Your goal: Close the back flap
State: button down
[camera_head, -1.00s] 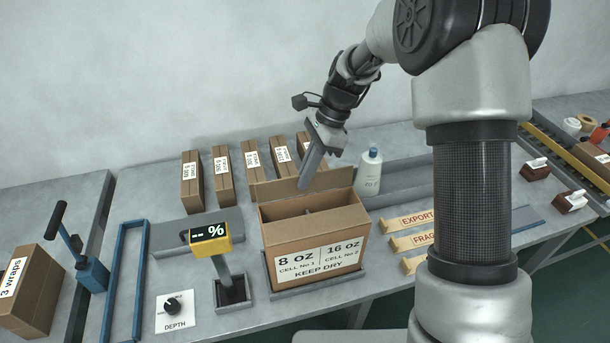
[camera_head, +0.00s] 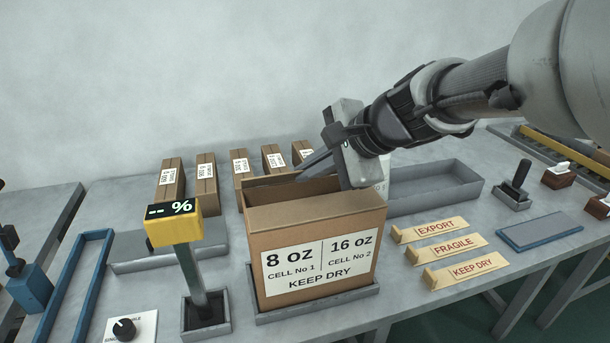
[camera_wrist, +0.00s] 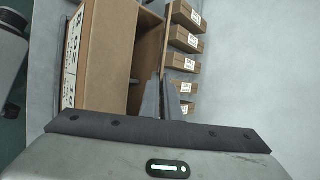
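The brown carton (camera_head: 310,262), labelled 8 oz and 16 oz, stands upright with its top open. Its back flap (camera_head: 262,182) stands up along the far edge. The flap also shows nearly edge-on in the wrist view (camera_wrist: 166,38). My gripper (camera_head: 308,160) reaches in from the right, low over the rear right of the carton, fingers pointing left at the flap. In the wrist view the two fingers (camera_wrist: 162,78) lie close together at the flap's near end and look shut. Whether they touch the flap is unclear. The gripper body hides the carton's back right corner.
The carton sits in a grey tray (camera_head: 262,315). Several small labelled boxes (camera_head: 205,180) stand behind it. A yellow percent display (camera_head: 173,222) stands at its left. Label blocks (camera_head: 452,245) lie at right. A white bottle is mostly hidden behind my gripper. A grey bin (camera_head: 435,185) is at back right.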

jog(key=f+t+b, duration=0.1)
jog(key=b, duration=0.1)
jog(key=s+t+y+b, duration=0.1)
jog(key=b, duration=0.1)
jog(key=shift+f+n, duration=0.3)
jog(key=shift+f, duration=0.05)
jog(key=shift+s+d+f+n+t+y+b, duration=0.15)
jog(key=shift+t+y+b, duration=0.15)
jog(key=shift+t, duration=0.2)
jog(key=shift+s+d+f+n+t+y+b, duration=0.15)
jog(key=shift+t+y+b, duration=0.1)
jog(key=shift+t, duration=0.25)
jog(key=shift+a, duration=0.1)
jog(key=c, duration=2)
grip_release()
jog(key=shift+f, duration=0.1)
